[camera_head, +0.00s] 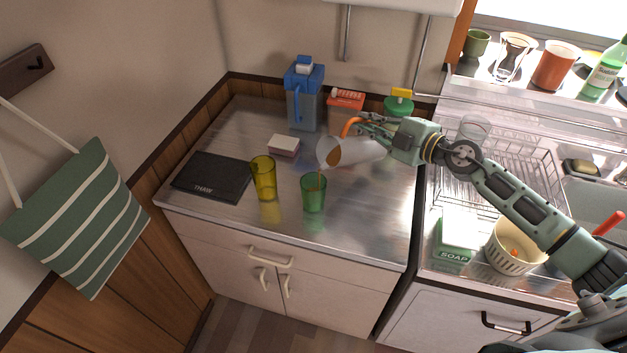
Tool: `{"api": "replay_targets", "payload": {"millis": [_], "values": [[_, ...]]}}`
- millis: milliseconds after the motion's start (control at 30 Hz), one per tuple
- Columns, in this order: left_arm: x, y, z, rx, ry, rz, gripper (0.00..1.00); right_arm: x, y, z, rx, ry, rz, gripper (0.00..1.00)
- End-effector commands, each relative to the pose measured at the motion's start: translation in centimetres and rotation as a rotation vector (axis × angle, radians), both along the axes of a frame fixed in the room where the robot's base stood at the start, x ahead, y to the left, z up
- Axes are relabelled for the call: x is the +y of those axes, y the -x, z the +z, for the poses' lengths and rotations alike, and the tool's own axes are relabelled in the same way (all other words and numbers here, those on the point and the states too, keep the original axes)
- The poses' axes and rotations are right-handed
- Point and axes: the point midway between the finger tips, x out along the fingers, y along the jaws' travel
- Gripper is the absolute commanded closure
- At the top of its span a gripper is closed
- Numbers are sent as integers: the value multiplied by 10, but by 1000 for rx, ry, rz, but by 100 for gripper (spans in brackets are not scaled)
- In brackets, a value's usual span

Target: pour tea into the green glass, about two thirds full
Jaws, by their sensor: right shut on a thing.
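The green glass (314,197) stands upright near the front edge of the steel counter. My right gripper (368,127) is shut on a clear jug (350,151) with an orange part at its top side. The jug is tipped almost flat, its mouth facing left, just above and behind the green glass. Brown tea (333,157) lies at the jug's mouth, and a thin brown stream runs down into the green glass. The level inside the green glass is hard to tell. My left gripper is not in view.
A yellow glass (264,180) stands just left of the green glass. A black THAW board (211,177), a sponge-like block (284,145), a blue-lidded pitcher (304,95) and a red box (346,101) are on the counter. A dish rack (525,170) stands at the right.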

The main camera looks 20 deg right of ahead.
Motion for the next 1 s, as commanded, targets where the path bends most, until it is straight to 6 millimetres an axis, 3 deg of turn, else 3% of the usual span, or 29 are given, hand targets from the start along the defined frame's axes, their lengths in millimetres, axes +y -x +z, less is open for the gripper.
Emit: {"api": "replay_targets", "payload": {"millis": [1000], "values": [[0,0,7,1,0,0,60,2,1,7,-16,30,-1,100]]}}
